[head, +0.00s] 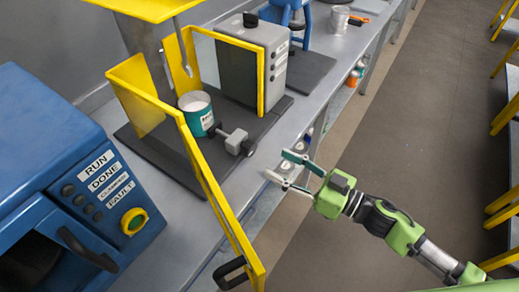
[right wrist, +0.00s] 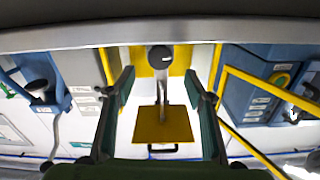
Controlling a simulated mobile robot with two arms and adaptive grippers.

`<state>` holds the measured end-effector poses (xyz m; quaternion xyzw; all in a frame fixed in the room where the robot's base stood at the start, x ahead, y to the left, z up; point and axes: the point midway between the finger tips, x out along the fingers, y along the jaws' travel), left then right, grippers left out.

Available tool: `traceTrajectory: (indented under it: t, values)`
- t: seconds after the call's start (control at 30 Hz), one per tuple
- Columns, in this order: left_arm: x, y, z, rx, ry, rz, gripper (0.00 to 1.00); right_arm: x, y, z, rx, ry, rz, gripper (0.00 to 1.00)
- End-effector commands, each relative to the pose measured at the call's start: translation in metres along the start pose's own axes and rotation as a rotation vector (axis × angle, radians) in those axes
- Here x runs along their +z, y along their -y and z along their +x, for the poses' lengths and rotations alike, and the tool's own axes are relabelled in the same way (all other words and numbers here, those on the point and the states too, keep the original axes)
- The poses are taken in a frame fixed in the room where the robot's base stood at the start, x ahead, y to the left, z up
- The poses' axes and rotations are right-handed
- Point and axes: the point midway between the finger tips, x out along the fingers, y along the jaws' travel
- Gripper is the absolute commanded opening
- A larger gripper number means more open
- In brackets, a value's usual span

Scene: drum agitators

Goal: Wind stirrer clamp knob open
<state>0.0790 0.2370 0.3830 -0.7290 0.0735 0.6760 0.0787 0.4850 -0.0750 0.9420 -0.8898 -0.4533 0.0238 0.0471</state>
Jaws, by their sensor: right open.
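The stirrer's clamp (head: 232,138) is a grey piece lying low beside a white and teal can (head: 197,112) on a dark base. Its dark round knob (head: 247,149) sits at the end toward my right gripper. My right gripper (head: 279,166) is open and empty, a short gap to the right of the knob, with its fingers pointing at it. In the right wrist view the dark round knob (right wrist: 160,53) shows ahead, between and beyond the two spread fingertips (right wrist: 158,80). My left gripper is not in view.
A yellow guard frame (head: 217,195) with a black handle (head: 230,273) stands open left of my right gripper. A blue machine (head: 60,150) with a yellow-ringed knob stands at left. A grey box (head: 262,35) stands behind the can.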

Motion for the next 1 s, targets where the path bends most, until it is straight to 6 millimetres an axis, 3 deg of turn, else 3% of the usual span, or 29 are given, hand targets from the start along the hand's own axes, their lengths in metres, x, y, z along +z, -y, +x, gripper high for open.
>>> traceTrajectory:
  t: [0.1,0.3,0.5,0.77,0.8,0.93,1.0]
  values:
    - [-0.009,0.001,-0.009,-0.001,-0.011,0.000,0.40,-0.004,0.000,0.026,0.000,-0.003,0.001,0.49]
    - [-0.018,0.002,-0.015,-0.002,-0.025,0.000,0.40,-0.002,0.000,0.058,0.000,-0.002,0.001,0.49]
    - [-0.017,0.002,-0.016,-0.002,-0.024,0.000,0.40,0.000,0.000,0.071,0.000,0.001,0.000,0.49]
    - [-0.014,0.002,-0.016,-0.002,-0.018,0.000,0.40,0.001,0.000,0.072,0.000,0.001,0.000,0.49]
    - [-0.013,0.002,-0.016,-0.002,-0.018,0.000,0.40,0.001,0.000,0.072,0.000,0.001,0.000,0.46]
    - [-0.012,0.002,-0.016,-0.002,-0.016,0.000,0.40,0.000,0.000,0.072,0.000,0.001,0.000,0.12]
    - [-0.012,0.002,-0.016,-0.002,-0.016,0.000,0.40,0.000,0.000,0.072,0.000,0.001,0.000,0.10]
